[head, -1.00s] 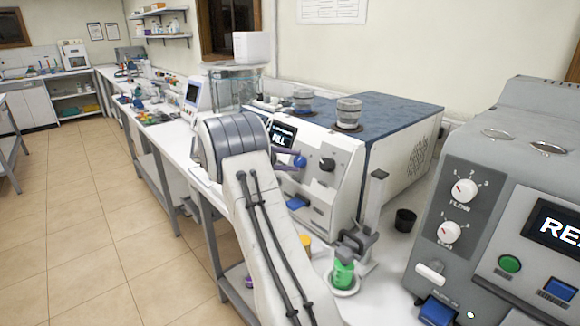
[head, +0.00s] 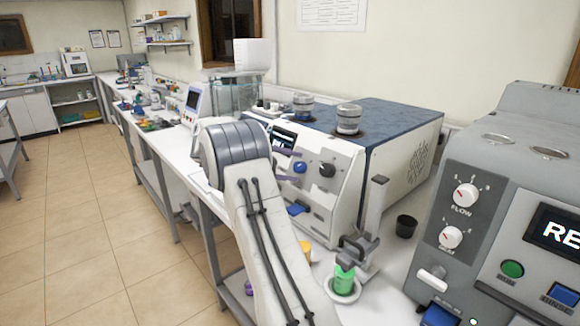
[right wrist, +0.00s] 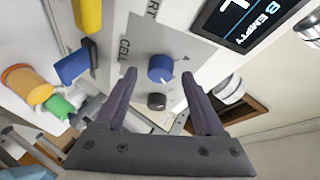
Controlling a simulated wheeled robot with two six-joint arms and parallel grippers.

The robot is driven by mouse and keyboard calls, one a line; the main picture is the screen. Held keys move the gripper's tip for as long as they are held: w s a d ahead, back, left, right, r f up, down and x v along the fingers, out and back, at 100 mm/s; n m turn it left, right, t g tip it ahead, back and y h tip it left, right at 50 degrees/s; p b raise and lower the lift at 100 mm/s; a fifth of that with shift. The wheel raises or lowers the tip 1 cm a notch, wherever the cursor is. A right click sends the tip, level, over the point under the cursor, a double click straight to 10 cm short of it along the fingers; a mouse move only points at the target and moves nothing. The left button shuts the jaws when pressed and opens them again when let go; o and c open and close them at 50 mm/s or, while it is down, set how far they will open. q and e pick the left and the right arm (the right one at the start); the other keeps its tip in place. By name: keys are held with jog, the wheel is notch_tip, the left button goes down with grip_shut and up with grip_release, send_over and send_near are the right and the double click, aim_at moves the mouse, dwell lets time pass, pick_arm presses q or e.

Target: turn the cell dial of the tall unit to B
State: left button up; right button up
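The white unit with a blue top (head: 410,112) stands on the bench. Its blue cell dial (head: 300,167) is on the front panel, beside a dark knob (head: 327,170). In the right wrist view the blue dial (right wrist: 161,68) shows with the printed words CELL and A near it. My right gripper (right wrist: 159,73) is open, with its two dark purple fingertips on either side of the blue dial and gaps showing. In the head view my right gripper (head: 287,166) is at the panel, partly hidden by my arm. My left gripper is not in view.
The unit's screen (right wrist: 250,20) reads B EMPTY in the wrist view. A grey unit (head: 510,150) with FLOW dial stands close at right. A stand with a green-capped bottle (head: 344,280) and a black cup (head: 406,226) are between them. The floor (head: 90,230) at left is clear.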

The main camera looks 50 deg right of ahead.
jog(key=shift+a, duration=0.1)
jog(key=v, duration=1)
jog(key=shift+b, duration=0.3)
jog(key=shift+w+a, duration=0.1)
